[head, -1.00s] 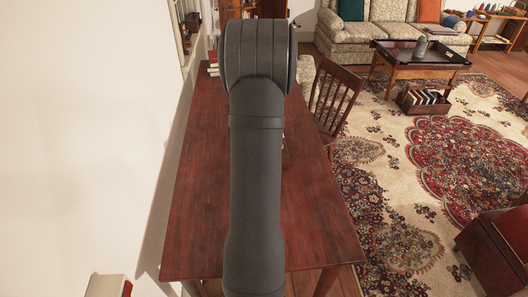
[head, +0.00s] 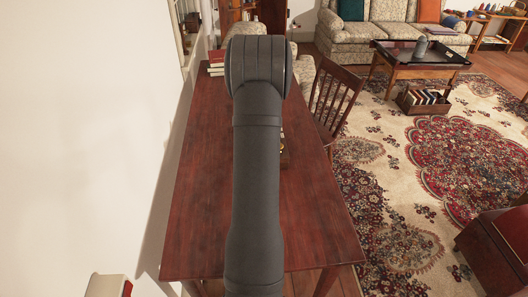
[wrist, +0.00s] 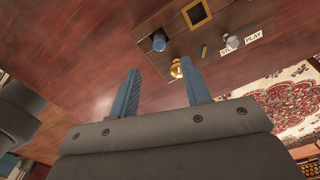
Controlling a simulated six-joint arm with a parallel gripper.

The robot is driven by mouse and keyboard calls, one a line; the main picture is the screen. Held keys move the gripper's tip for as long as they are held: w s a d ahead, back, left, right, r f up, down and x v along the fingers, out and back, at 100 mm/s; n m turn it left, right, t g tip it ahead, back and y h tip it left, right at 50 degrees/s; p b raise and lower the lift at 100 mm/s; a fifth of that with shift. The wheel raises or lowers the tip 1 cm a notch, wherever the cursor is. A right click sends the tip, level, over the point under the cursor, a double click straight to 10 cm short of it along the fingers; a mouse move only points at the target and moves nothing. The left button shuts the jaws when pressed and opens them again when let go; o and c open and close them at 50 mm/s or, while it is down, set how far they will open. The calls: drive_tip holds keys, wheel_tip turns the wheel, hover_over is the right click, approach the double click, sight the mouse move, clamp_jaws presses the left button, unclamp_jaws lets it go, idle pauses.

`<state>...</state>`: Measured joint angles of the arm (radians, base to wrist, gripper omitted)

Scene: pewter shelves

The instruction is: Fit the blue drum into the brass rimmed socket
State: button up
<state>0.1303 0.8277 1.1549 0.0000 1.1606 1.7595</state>
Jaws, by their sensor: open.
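In the wrist view, the blue drum (wrist: 159,43) stands at the near left part of a dark wooden board. A square socket with a brass rim (wrist: 200,24) and a dark inside lies above and to the right of it, near the picture's top edge. My gripper (wrist: 160,66) is open, its two blue-grey fingers spread and nothing between them. The fingertips point toward the board, with the drum beyond the gap and apart from both. In the head view my arm hides the gripper, the drum and the socket.
The board (wrist: 225,22) also carries a brass knob (wrist: 177,69), a grey knob (wrist: 232,42), a small brass piece (wrist: 204,50) and a white label (wrist: 240,42). The wooden table (head: 200,200) is largely bare; books (head: 216,62) lie at its far left. A chair (head: 333,98) stands at its right.

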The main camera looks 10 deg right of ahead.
wheel_tip(320, 180, down, 9)
drive_tip(key=shift+a+f, duration=0.1)
drive_tip(key=shift+a, duration=0.05)
idle(0.4)
drive_tip(key=shift+c, duration=0.4)
clamp_jaws()
